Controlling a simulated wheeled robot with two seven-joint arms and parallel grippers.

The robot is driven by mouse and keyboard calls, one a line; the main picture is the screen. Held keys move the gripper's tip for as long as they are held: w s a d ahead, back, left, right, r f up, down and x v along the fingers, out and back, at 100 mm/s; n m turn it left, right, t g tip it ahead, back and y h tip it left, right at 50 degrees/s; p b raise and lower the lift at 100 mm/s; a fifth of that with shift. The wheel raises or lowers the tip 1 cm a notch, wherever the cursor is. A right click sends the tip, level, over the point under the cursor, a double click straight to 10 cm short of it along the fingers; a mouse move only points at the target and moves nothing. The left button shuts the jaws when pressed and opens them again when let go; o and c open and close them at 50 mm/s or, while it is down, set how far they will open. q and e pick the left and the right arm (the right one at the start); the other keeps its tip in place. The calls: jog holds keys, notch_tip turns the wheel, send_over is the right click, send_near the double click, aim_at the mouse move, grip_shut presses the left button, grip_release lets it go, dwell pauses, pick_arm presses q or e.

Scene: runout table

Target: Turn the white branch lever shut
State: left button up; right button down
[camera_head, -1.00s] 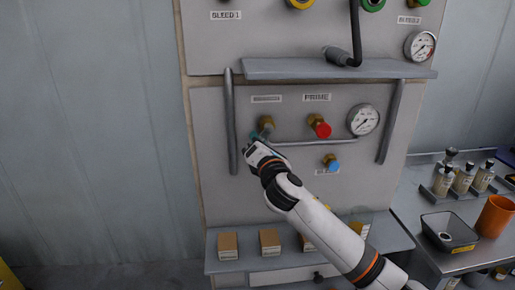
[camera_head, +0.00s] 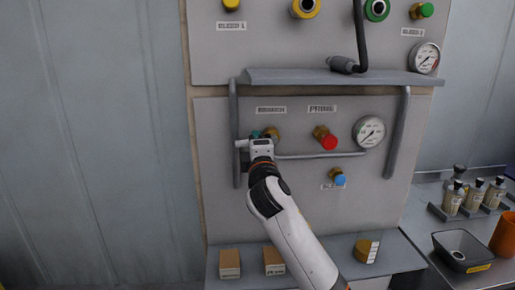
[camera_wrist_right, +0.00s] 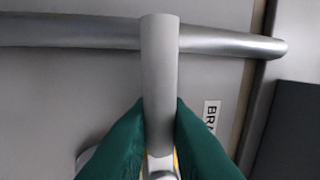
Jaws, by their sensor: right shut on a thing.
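The white branch lever (camera_head: 241,143) sticks out to the left of my right gripper in the head view, its end in front of the left vertical rail. My right gripper (camera_head: 256,136) is at the branch valve, whose brass body (camera_head: 273,134) shows just to its right. In the right wrist view, the green fingers (camera_wrist_right: 160,128) are shut on the lever (camera_wrist_right: 160,60), one on each side. The lever's free end overlaps the grey rail in that picture. The lever's root is mostly hidden between the fingers. My left gripper is not in view.
A red prime knob (camera_head: 329,142), a blue knob (camera_head: 340,180) and a gauge (camera_head: 369,132) lie to the right. The left vertical rail (camera_head: 235,112) is close to the lever's end. A grey shelf (camera_head: 310,76) juts out above; small boxes (camera_head: 229,264) stand below.

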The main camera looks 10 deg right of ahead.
jog(key=shift+m, duration=0.5)
jog(key=c, duration=1.4)
grip_release()
jog(key=shift+r, duration=0.1)
jog(key=shift+c, duration=0.2)
jog(key=s+f+b, duration=0.2)
jog(key=s, duration=0.9)
jog(key=shift+s+f+b, duration=0.2)
jog(key=shift+s+b, duration=0.15)
jog(key=shift+s, duration=0.05)
